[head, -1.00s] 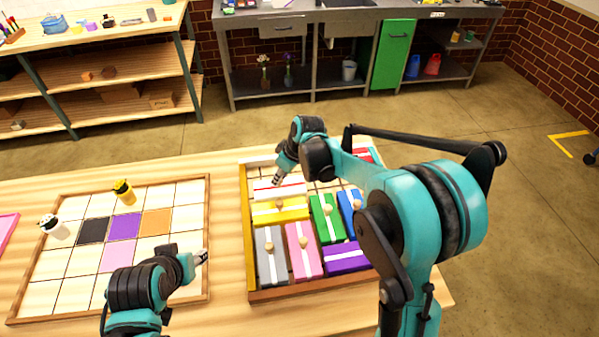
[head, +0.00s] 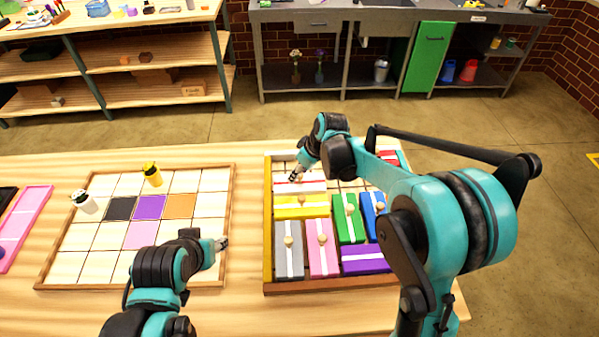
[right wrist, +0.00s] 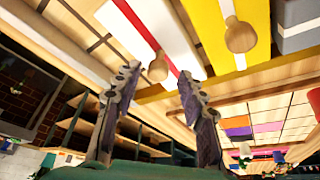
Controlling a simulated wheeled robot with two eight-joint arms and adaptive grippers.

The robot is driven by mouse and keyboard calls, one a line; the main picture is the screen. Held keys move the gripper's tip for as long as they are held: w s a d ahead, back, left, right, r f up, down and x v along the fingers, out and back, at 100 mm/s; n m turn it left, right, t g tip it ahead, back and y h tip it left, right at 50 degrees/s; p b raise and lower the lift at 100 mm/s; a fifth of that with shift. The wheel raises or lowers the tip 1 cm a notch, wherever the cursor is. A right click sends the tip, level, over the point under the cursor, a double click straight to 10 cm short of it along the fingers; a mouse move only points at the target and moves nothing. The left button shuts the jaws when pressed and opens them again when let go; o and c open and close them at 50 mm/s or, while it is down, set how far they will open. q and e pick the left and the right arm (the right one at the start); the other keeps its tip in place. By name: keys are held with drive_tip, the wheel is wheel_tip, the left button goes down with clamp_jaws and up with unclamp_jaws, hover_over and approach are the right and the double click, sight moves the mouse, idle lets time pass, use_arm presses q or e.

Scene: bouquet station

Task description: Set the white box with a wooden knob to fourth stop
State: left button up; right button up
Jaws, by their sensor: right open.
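The white box (head: 313,187) with a red stripe lies in the upper left part of the wooden tray (head: 340,286), just behind the yellow box (head: 291,211). In the right wrist view its wooden knob (right wrist: 158,68) shows between the spread fingers of my right gripper (right wrist: 153,85). The gripper is open, with its fingertips at the knob; I cannot tell whether they touch it. In the head view my right gripper (head: 296,177) is over the white box and hides its knob. My left gripper (head: 222,243) hovers by the grid board's right edge; its jaws are too small to read.
The tray also holds grey (head: 288,252), pink (head: 322,258), green (head: 349,226), blue (head: 371,206) and purple (head: 364,258) boxes. The grid board (head: 150,264) at left carries coloured tiles, a white bottle (head: 86,205) and a yellow bottle (head: 152,176). Bare table lies between board and tray.

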drive_tip(key=v, duration=1.1)
drive_tip(key=shift+s+r, duration=0.15)
drive_tip(key=shift+r, duration=0.15)
drive_tip(key=s+d+f+m+t+h, duration=0.1)
drive_tip(key=s+d+m, duration=0.3)
drive_tip(key=s, duration=0.7)
drive_tip(key=s+d+f+m+t+h, duration=0.2)
drive_tip(key=s+d+m, duration=0.3)
drive_tip(key=s, duration=0.6)
drive_tip(key=shift+s+d+f+t, duration=0.25)
drive_tip(key=shift+d+f+t, duration=0.25)
drive_tip(key=shift+d, duration=0.15)
